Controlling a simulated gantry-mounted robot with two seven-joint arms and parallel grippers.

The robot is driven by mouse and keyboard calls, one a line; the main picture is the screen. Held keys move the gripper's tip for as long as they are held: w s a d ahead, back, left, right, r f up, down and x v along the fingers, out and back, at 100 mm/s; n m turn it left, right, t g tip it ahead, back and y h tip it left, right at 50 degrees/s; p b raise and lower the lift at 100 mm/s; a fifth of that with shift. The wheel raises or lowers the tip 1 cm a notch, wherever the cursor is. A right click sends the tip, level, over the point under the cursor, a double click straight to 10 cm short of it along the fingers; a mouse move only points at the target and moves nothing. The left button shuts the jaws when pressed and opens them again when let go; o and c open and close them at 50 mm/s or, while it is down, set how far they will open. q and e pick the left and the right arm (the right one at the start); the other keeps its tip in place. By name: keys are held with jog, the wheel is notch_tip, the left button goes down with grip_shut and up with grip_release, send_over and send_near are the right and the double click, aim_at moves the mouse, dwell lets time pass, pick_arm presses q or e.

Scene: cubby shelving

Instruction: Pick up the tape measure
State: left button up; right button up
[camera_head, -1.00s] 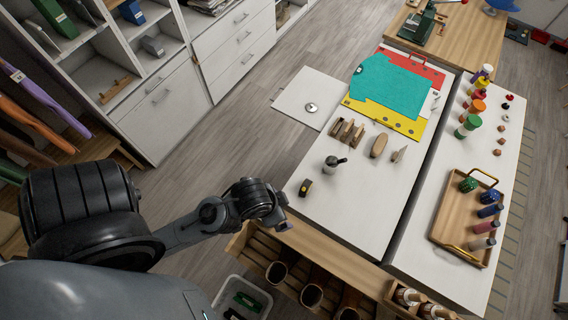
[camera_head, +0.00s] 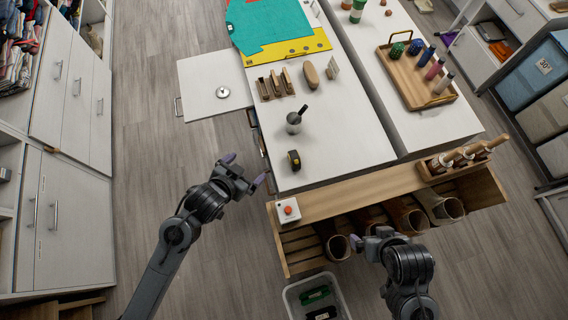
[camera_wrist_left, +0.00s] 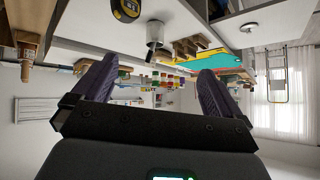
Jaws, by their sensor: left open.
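The tape measure (camera_head: 294,160) is small, black and yellow. It stands on the white worktable (camera_head: 335,150) near its front left corner. It also shows upside down at the top of the left wrist view (camera_wrist_left: 126,10). My left gripper (camera_head: 245,169) is open and empty, left of the table edge and apart from the tape measure. Its two purple-grey fingers spread wide in the left wrist view (camera_wrist_left: 150,88). My right gripper (camera_head: 369,240) is in front of the low wooden rack, away from the tape measure; its jaw opening is unclear.
Wooden brushes or blocks (camera_head: 275,83) lie farther back. A wooden rack (camera_head: 330,203) with a red button box (camera_head: 288,210) borders the table's front. Open floor lies to the left.

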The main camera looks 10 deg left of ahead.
aim_at(290, 161)
pick_arm(q)
jog(key=w+d+f+m+h+b, duration=0.2)
jog(key=w+f+h+b, duration=0.1)
jog(key=f+b, duration=0.2)
jog(key=w+d+f+m+h+b, duration=0.2)
jog(key=w+f+h+b, duration=0.1)
jog(key=f+b, duration=0.3)
jog(key=w+d+f+m+h+b, duration=0.2)
jog(key=w+f+h+b, duration=0.1)
jog(key=f+b, duration=0.2)
jog(key=shift+d+f+b, duration=0.35)
jog(key=shift+f+b, duration=0.05)
jog(key=f+h+b, duration=0.1)
jog(key=f+m+g+h+b, duration=0.1)
jog(key=b, duration=0.1)
jog(key=f+g+b, duration=0.1)
jog(key=shift+w+a+h+b, duration=0.35)
jog(key=shift+a+h, duration=0.05)
jog(key=shift+m+g, duration=0.3)
jog(key=shift+g, duration=0.1)
jog(key=x, duration=0.4)
jog(key=shift+w+d+b, duration=0.15)
jog(key=shift+d+b, duration=0.15)
jog(key=shift+d, duration=0.05)
jog(key=shift+b+x, duration=0.5)
jog(key=shift+x, duration=2.2)
jog(key=shift+w+r, duration=0.1)
